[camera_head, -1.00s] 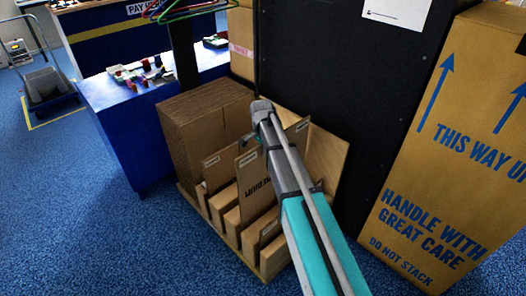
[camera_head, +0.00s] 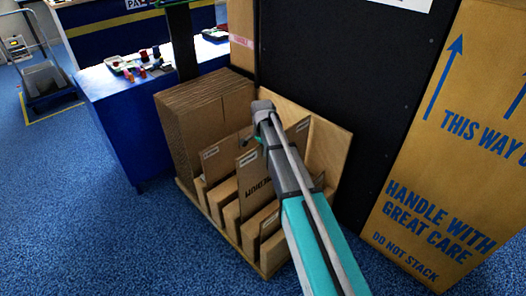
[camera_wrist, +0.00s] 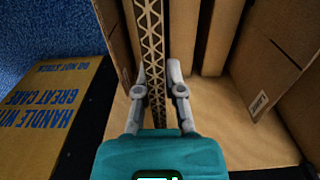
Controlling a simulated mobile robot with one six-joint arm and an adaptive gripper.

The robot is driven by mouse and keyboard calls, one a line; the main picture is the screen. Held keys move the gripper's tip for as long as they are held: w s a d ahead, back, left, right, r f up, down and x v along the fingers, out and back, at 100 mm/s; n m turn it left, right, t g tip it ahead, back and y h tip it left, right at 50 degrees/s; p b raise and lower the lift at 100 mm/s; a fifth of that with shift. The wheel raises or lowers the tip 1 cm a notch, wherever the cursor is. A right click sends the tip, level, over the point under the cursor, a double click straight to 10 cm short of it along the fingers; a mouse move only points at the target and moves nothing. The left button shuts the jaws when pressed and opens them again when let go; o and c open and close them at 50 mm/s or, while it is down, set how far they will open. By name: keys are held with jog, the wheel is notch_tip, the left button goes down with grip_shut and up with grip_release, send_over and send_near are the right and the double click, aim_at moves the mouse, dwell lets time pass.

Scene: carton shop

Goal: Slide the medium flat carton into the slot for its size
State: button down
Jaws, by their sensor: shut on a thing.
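The medium flat carton (camera_head: 257,185) is a brown sheet with upside-down "MEDIUM" lettering and a white label. In the head view it stands nearly upright among the dividers of a wooden slotted rack (camera_head: 237,257). Its lower edge is hidden behind a divider, so I cannot tell how deep it sits. In the wrist view its corrugated edge (camera_wrist: 151,45) runs between the two fingers of my gripper (camera_wrist: 158,92), which is shut on it. In the head view my arm hides most of the gripper and the carton's right side.
A labelled flat carton (camera_head: 221,156) stands to the left in the rack, another (camera_head: 299,132) behind my arm. A stack of brown cartons (camera_head: 190,125) is at the rack's left. A tall printed carton (camera_head: 430,190) stands at right, a black panel (camera_head: 335,70) behind. Blue floor is clear in front.

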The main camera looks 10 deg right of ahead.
aim_at(263, 182)
jog(key=shift+f+b, duration=8.85)
jog(key=shift+f, duration=0.25)
jog(key=c, duration=0.7)
grip_release()
jog(key=shift+r, duration=0.1)
notch_tip(263, 182, up, 29)
jog(key=p, duration=2.9)
jog(key=shift+r, duration=0.15)
jog(key=shift+s+d+r+p, duration=0.25)
jog(key=shift+r+p, duration=0.2)
jog(key=shift+p, duration=0.25)
